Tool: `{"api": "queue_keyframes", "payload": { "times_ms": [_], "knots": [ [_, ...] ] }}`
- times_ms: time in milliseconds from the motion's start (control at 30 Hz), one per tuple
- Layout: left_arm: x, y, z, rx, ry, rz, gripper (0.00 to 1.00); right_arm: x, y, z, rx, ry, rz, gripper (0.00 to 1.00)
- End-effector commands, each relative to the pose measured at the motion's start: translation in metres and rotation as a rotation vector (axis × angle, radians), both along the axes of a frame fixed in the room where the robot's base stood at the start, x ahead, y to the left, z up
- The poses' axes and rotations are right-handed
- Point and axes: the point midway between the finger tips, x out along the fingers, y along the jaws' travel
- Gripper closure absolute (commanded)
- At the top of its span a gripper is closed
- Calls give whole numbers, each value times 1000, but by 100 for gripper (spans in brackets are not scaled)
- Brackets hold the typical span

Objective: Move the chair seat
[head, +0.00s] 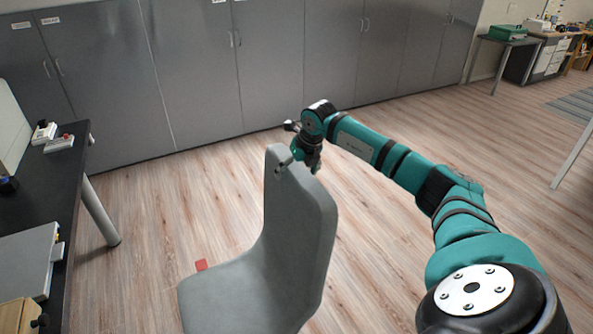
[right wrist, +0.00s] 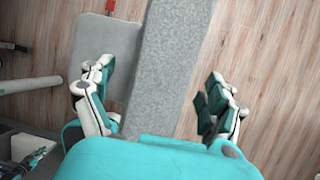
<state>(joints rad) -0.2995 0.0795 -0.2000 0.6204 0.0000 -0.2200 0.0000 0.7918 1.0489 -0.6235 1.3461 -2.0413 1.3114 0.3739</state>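The grey chair seat (head: 240,297) with its tall backrest (head: 300,215) stands on the wood floor in the lower middle of the head view. My right gripper (head: 298,162) is at the top edge of the backrest. In the right wrist view the backrest (right wrist: 170,70) runs between the two spread fingers of the right gripper (right wrist: 160,102), one on each side. A gap shows on the right finger's side; I cannot tell whether the left finger touches. The flat seat (right wrist: 103,45) shows beyond the left finger. My left gripper is not in view.
A dark table (head: 75,165) with a pale leg (head: 100,212) stands at the left, close to the chair. A small red piece (head: 201,265) shows beside the seat. Grey cabinets (head: 200,70) line the back wall. The floor to the right is open.

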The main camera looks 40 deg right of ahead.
Motion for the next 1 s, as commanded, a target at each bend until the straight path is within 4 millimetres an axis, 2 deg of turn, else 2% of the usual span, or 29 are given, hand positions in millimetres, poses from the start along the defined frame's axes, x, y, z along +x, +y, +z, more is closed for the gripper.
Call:
{"api": "queue_keyframes", "payload": {
  "times_ms": [300, 433, 567, 800, 1000],
  "knots": [
    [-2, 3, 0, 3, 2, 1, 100, 0, 1, 0, 1, 2, 1, 1],
    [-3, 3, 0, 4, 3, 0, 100, -3, 0, 7, 1, 1, 0, 1],
    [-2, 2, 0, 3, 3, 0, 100, -11, 0, 27, -2, -1, 2, 1],
    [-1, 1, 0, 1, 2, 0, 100, -32, 2, 75, -1, -2, 2, 1],
    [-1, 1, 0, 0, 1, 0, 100, -43, 3, 102, 0, -1, 1, 1]
  ]
}}
